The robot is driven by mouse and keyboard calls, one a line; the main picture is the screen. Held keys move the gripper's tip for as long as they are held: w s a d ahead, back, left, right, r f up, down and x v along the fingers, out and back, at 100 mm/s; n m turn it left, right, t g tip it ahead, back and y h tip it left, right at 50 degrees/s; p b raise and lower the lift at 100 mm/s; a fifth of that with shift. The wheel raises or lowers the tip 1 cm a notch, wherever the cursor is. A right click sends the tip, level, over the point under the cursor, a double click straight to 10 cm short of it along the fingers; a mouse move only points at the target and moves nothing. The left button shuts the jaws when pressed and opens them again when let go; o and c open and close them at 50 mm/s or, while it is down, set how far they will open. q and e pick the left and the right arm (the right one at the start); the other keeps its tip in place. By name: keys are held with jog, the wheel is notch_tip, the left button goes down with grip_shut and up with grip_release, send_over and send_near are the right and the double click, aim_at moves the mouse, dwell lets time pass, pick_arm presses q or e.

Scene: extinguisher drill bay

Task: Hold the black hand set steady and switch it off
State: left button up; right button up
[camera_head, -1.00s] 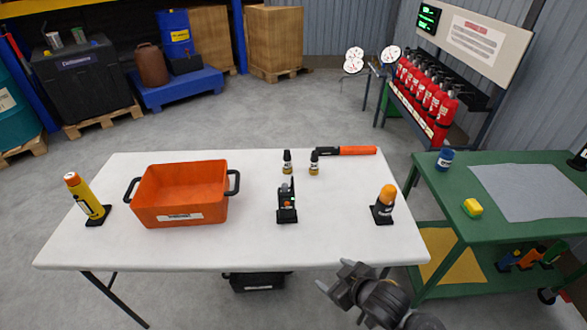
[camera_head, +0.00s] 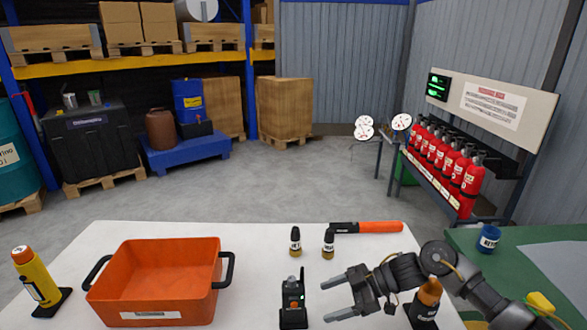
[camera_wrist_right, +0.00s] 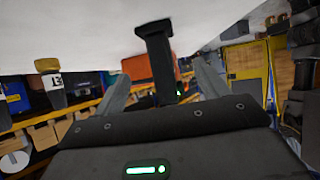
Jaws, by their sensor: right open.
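The black hand set (camera_head: 293,298) stands upright on a dark base on the white table, with a short antenna and a small orange mark on its front. My right gripper (camera_head: 330,298) is open and empty just to its right, fingers pointing left at it and apart from it. In the right wrist view, which looks upside down, the black hand set (camera_wrist_right: 160,60) shows between the two spread fingers of my right gripper (camera_wrist_right: 162,82), beyond their tips. A small green light shows near its end. My left gripper is not in view.
An orange bin (camera_head: 160,255) stands left of the hand set. An orange-topped beacon (camera_head: 427,295) is close by my right forearm. A yellow torch (camera_head: 35,275) stands far left.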

aim_at(297, 311)
jog(key=shift+d, duration=0.1)
jog(key=b+x, duration=0.3)
jog(key=x, duration=0.3)
jog(key=shift+a+f+b, duration=0.2)
jog(key=shift+a+b, duration=0.1)
jog(key=shift+a, duration=0.1)
jog(key=shift+x, duration=0.85)
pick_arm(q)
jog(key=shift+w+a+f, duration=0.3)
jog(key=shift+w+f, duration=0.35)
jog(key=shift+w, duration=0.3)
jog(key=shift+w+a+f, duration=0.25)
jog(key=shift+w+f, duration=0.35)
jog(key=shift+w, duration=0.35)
pick_arm(e)
jog(key=shift+x, duration=0.8)
jog(key=shift+r, duration=0.1)
jog(key=shift+c, duration=0.3)
jog(key=c, duration=1.2)
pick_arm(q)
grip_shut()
pick_arm(e)
jog(key=shift+c, duration=0.3)
